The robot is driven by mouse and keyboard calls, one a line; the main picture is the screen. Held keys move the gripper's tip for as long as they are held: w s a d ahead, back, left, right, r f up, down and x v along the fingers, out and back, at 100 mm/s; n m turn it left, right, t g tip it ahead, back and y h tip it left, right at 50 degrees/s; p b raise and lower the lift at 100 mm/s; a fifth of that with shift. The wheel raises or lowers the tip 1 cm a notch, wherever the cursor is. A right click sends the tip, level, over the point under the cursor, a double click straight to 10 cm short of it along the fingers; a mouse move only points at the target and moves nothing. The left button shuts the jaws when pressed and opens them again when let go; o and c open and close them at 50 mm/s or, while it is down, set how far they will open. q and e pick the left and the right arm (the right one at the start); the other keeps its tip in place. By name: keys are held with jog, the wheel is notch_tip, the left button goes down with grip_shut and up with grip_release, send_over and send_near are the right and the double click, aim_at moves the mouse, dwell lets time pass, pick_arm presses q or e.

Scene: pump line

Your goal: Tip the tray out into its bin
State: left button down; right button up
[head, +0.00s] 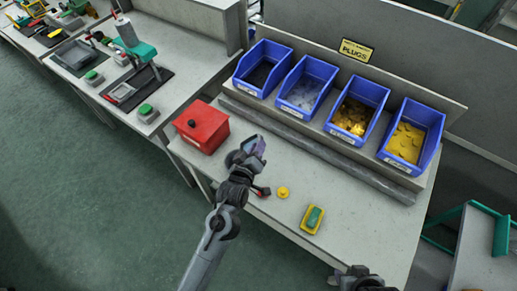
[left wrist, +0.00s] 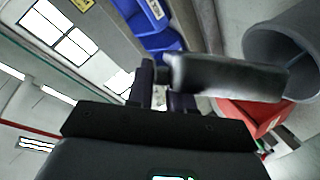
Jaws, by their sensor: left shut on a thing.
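My left gripper (head: 256,147) is above the workbench, just right of the red box. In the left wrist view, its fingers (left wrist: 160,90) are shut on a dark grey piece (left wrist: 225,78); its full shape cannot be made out. A small yellow tray (head: 304,227) with a green block (head: 314,217) on it sits on the bench, right of and nearer than my left gripper. Blue bins stand along the back: one with dark parts (head: 263,68), one with pale parts (head: 306,85), one with brass-coloured parts (head: 356,108) and one with yellow parts (head: 411,136).
A red box (head: 202,127) stands at the bench's left. A yellow round piece (head: 283,192) and a red-knobbed black piece (head: 262,191) lie near the front. A grey rail (head: 310,145) runs before the bins. A PLUGS sign (head: 356,50) is behind.

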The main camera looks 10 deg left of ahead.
pick_arm(q)
jog(key=shift+a+r+n+t+h, duration=0.3)
jog(key=shift+a+r+n, duration=0.25)
jog(key=shift+a+n, duration=0.1)
jog(key=shift+s+a+r+n, duration=0.15)
jog(key=shift+a+r+n, duration=0.1)
jog(key=shift+a+n, duration=0.2)
jog(key=shift+r, duration=0.15)
dwell(1.4)
